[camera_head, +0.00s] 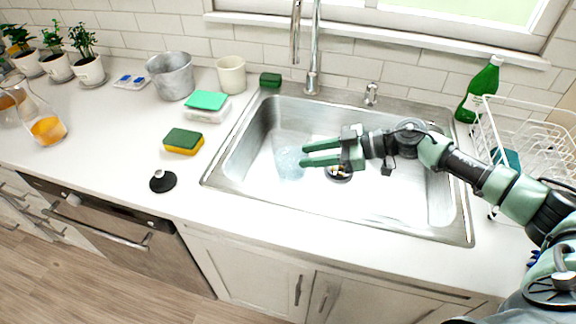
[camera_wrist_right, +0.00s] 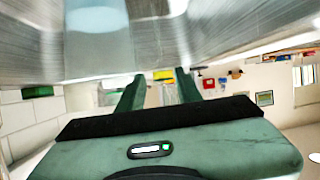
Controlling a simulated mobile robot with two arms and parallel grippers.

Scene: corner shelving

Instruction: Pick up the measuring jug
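A clear, pale bluish vessel, which looks like the measuring jug (camera_head: 288,165), is in the left part of the sink (camera_head: 239,143). Its outline and handle are hard to make out. My right gripper (camera_head: 303,155) reaches in from the right over the sink. Its two green fingers are apart, point left toward the vessel, and have nothing visible between them. In the right wrist view the open fingers (camera_wrist_right: 158,88) also show, with a pale translucent shape (camera_wrist_right: 96,32), probably the same vessel, above left of them. Whether fingers and vessel touch is unclear. My left gripper is out of view.
The faucet (camera_head: 314,60) stands behind the sink. A green bottle (camera_head: 480,90) and white dish rack (camera_head: 515,130) are at the right. Left of the sink are sponges (camera_head: 184,140), a black stopper (camera_head: 163,181), a metal pot (camera_head: 172,76) and a carafe with orange liquid (camera_head: 47,128).

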